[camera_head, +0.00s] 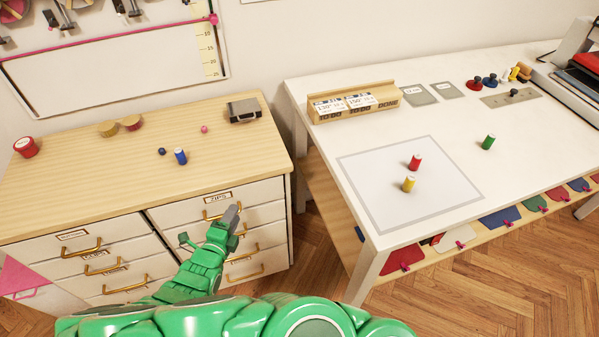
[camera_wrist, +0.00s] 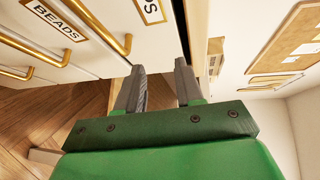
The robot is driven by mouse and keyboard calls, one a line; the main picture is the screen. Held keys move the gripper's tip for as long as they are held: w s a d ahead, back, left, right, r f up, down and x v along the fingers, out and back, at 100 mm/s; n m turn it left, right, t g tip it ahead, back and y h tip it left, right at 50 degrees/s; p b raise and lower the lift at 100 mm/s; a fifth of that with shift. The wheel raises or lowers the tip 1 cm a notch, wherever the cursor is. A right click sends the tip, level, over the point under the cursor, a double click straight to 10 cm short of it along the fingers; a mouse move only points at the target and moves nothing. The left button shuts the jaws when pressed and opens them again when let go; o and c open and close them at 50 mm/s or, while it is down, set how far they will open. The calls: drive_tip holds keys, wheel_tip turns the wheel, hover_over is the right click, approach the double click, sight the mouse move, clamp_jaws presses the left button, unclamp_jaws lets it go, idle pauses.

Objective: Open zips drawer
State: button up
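The zips drawer (camera_head: 190,213) is the top right drawer of the wooden-topped cabinet. Its "ZIPS" label (camera_head: 217,197) and brass handle (camera_head: 214,213) show in the head view. Its front looks about flush with the cabinet. My gripper (camera_head: 233,214) is in front of the right part of this drawer, beside the handle's right end. In the wrist view my gripper (camera_wrist: 160,75) has its two grey fingers apart with nothing between them. That view, turned sideways, shows part of the label (camera_wrist: 150,10) and the zips handle (camera_wrist: 112,35), outside the finger gap.
The beads drawer (camera_wrist: 72,50) lies below the zips drawer. The cabinet top (camera_head: 90,180) carries spools and a dark box (camera_head: 244,111). A white table (camera_head: 310,90) with spools stands at the right. Wooden floor (camera_head: 325,250) is clear between them.

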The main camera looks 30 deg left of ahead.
drive_tip(key=w+d+r+m+h, duration=0.7)
drive_tip(key=w+d+r+m, duration=0.3)
drive_tip(key=w+d, duration=0.3)
drive_tip(key=shift+w+d+r+h, duration=0.35)
drive_tip(key=shift+w+r+h, duration=0.1)
drive_tip(key=shift+w, duration=0.55)
